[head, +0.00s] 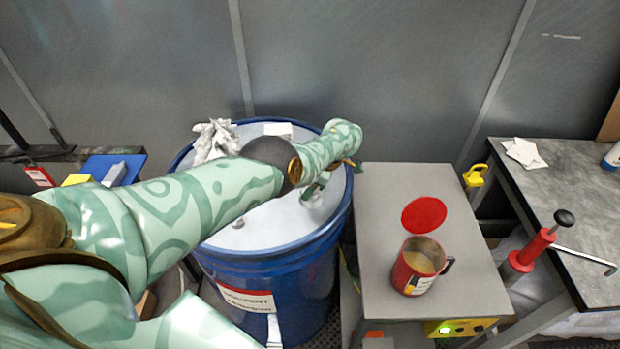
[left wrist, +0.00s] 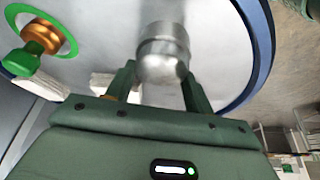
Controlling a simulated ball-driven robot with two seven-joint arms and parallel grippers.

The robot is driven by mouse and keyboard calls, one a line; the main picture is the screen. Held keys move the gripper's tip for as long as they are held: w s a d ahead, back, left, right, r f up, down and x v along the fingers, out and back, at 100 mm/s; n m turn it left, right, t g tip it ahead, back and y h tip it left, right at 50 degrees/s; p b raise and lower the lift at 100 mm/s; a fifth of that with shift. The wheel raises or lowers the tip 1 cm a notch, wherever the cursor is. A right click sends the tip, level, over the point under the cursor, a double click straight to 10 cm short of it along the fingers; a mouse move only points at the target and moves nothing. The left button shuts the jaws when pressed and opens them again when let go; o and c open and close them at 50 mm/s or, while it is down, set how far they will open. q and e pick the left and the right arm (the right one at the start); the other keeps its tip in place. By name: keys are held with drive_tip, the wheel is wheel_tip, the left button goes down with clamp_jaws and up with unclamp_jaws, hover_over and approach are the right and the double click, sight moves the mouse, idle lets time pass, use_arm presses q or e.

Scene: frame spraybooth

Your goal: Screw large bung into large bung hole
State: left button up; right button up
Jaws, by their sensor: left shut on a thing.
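The blue drum (head: 270,285) with a pale lid (head: 275,222) stands in the middle of the head view. My left arm reaches across it, and my left gripper (head: 318,188) points down near the lid's right side. In the left wrist view my left gripper (left wrist: 160,84) is shut on a silver metal cylinder, which looks like the large bung (left wrist: 162,50). The cylinder is over the lid; I cannot tell whether it touches it or sits in the hole. The large bung hole is not visible. My right gripper is not in view.
A brass fitting with green parts (left wrist: 42,40) sits on the lid. A crumpled white rag (head: 214,140) lies at the lid's back left. On the grey cabinet (head: 385,190) to the right stand a red can (head: 408,275) and a red disc (head: 424,214).

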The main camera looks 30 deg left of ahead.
use_arm(q)
drive_tip(key=shift+r+m+p, duration=0.1)
drive_tip(key=shift+m+p, duration=0.45)
drive_tip(key=shift+m, duration=0.05)
drive_tip(key=shift+t, duration=0.3)
drive_tip(key=shift+f, duration=0.2)
drive_tip(key=shift+s, duration=0.1)
drive_tip(key=shift+r+m+p, duration=0.1)
drive_tip(key=shift+m+p, duration=0.3)
drive_tip(key=shift+p, duration=0.05)
drive_tip(key=m+t+p, duration=0.1)
drive_tip(key=m+p, duration=0.1)
drive_tip(key=shift+r+p, duration=0.1)
drive_tip(key=shift+p, duration=0.25)
drive_tip(key=shift+m+t+p, duration=0.3)
drive_tip(key=shift+m+p, duration=0.2)
drive_tip(key=shift+m, duration=0.4)
drive_tip(key=shift+f, duration=0.25)
